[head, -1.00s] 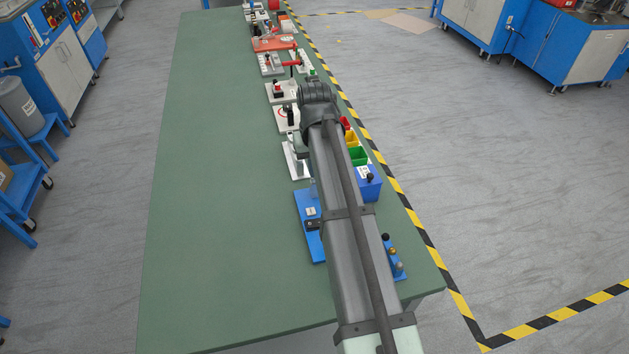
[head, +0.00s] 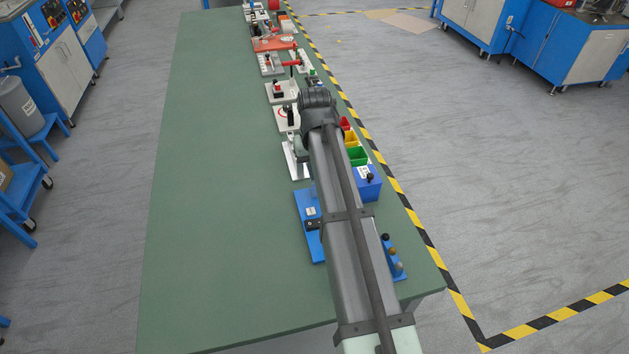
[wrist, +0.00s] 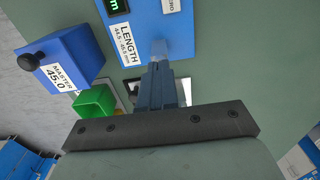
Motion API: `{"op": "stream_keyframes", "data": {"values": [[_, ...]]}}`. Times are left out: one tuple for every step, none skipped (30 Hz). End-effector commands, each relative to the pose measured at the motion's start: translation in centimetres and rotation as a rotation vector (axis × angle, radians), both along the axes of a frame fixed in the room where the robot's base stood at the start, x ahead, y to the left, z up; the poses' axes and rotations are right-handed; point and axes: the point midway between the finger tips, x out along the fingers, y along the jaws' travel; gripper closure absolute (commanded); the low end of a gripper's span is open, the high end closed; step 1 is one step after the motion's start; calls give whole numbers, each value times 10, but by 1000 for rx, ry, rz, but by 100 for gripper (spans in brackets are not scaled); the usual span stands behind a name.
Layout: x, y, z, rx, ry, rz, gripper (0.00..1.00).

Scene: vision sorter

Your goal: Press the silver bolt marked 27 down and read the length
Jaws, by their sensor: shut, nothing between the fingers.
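My gripper (wrist: 161,72) points at the blue length gauge (wrist: 185,30), its two fingers shut together. A pale grey piece (wrist: 160,50) shows right at the fingertips, over the gauge plate; it may be the silver bolt, but no number 27 is readable. The gauge's label (wrist: 125,42) reads LENGTH 44.5 - 45.5 mm. Its green display (wrist: 114,6) is cut off by the frame edge, showing only an "m". In the head view the gauge's blue plate (head: 305,228) is partly behind my arm, and I cannot make out the fingers.
A blue block marked MASTER 45.0 (wrist: 62,65) with a black knob stands beside the gauge, near a green bin (wrist: 97,101). A blue rack (head: 390,258) holds a few pegs at the near right. The green table's left side (head: 210,180) is clear.

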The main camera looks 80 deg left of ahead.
Motion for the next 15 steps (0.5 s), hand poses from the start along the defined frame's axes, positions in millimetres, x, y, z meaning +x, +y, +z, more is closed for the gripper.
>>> {"op": "stream_keyframes", "data": {"values": [[0, 0, 0, 0, 0, 0, 100], [0, 0, 0, 0, 0, 0, 100], [0, 0, 0, 0, 0, 0, 100], [0, 0, 0, 0, 0, 0, 100], [0, 0, 0, 0, 0, 0, 100], [0, 0, 0, 0, 0, 0, 100], [0, 0, 0, 0, 0, 0, 100], [0, 0, 0, 0, 0, 0, 100], [0, 0, 0, 0, 0, 0, 100], [0, 0, 1, 0, 0, 0, 100], [0, 0, 2, 0, 0, 0, 100], [0, 0, 3, 0, 0, 0, 100], [0, 0, 4, 0, 0, 0, 100], [0, 0, 5, 0, 0, 0, 100], [0, 0, 7, 1, 0, 0, 100]]}}
